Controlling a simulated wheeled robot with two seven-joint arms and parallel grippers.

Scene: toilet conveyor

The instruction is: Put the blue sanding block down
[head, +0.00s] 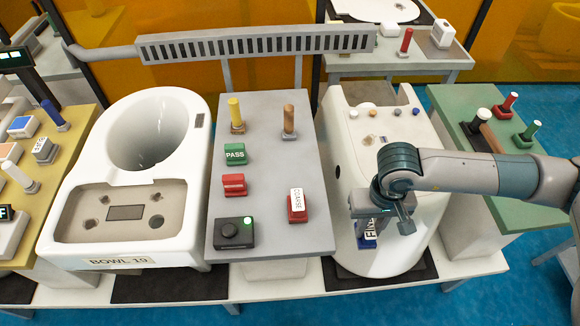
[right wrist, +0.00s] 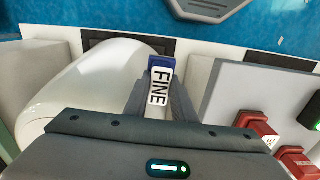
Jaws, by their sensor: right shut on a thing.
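The blue sanding block (head: 368,238), with a white label reading FINE, is between the fingers of my right gripper (head: 372,222). In the right wrist view the block (right wrist: 159,88) sits between the two dark fingers, its label facing the camera. The gripper is shut on it, over the front part of the right white toilet bowl (head: 410,245). I cannot tell whether the block touches the bowl. My left gripper is not in view.
A grey table (head: 270,180) left of the gripper holds a red COARSE block (head: 296,206), a green PASS block (head: 235,154), a black button box (head: 234,232) and upright handles. Another white bowl (head: 60,225), labelled BOWL 19, stands further left. A green table (head: 515,165) is at right.

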